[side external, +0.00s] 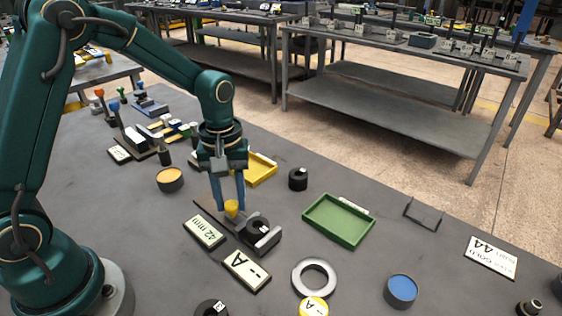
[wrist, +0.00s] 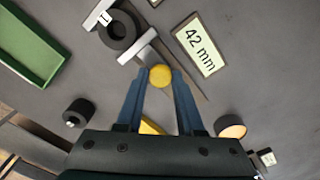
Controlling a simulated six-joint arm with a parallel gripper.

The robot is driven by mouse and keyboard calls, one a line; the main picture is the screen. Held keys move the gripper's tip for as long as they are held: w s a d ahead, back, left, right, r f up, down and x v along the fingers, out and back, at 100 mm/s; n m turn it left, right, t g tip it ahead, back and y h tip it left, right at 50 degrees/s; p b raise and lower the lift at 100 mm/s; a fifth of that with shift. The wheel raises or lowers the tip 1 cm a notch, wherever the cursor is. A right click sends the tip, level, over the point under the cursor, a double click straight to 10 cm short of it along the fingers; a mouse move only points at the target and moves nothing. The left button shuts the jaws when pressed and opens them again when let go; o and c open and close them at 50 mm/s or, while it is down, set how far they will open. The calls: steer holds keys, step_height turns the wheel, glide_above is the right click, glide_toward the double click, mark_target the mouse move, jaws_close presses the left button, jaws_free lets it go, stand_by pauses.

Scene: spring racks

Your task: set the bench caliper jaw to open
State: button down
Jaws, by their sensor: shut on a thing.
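The bench caliper (side external: 265,243) lies on the grey bench, with a dark rail, grey jaws and a yellow knob (side external: 231,208). A black ring (side external: 257,224) sits at the jaws; the wrist view shows the ring (wrist: 118,32) between a far jaw (wrist: 98,15) and a near jaw (wrist: 138,48). I cannot tell whether both jaws touch the ring. My gripper (side external: 230,206) points down with its blue fingers on either side of the knob, shut on it. In the wrist view, the knob (wrist: 160,76) sits between the fingertips.
A "42 mm" plate (side external: 204,232) and an "A" plate (side external: 246,271) lie in front of the caliper. A green tray (side external: 339,220) is to the right, a yellow tray (side external: 262,169) behind. A black cylinder (side external: 298,179), orange-topped disc (side external: 170,179) and metal ring (side external: 314,278) stand around.

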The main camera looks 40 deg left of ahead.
steer(key=shift+a, duration=2)
steer(key=c, duration=0.5)
jaws_free()
steer(key=shift+r, duration=0.1)
steer(key=shift+r, duration=2.5)
